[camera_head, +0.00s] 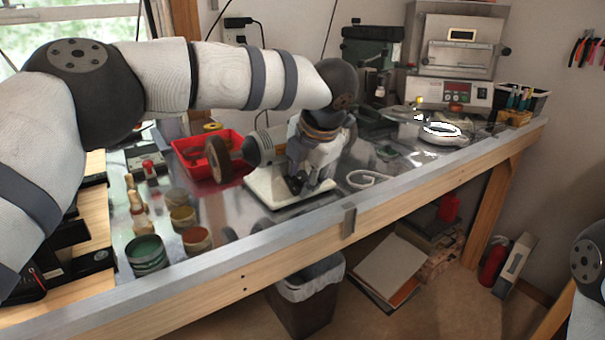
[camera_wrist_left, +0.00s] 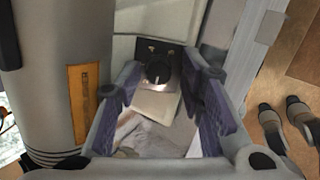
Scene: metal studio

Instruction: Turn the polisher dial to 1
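The polisher (camera_head: 262,148) stands on a white base (camera_head: 262,190) on the bench, with a brown wheel (camera_head: 218,158) at its left end. My left gripper (camera_head: 308,184) points down at the right part of the polisher and hides the dial in the head view. In the left wrist view, the round black dial (camera_wrist_left: 158,72) with a light mark sits on a dark plate. The purple-grey fingers of my left gripper (camera_wrist_left: 162,82) are spread on either side of the dial, with gaps between. The dial's numbers are too small to read. My right gripper is out of view.
A red tray (camera_head: 188,150) lies behind the wheel. Several small jars and a green tin (camera_head: 146,254) stand at the left of the bench. A white coil (camera_head: 366,179) lies to the right of the base. A kiln (camera_head: 458,50) stands at the far right.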

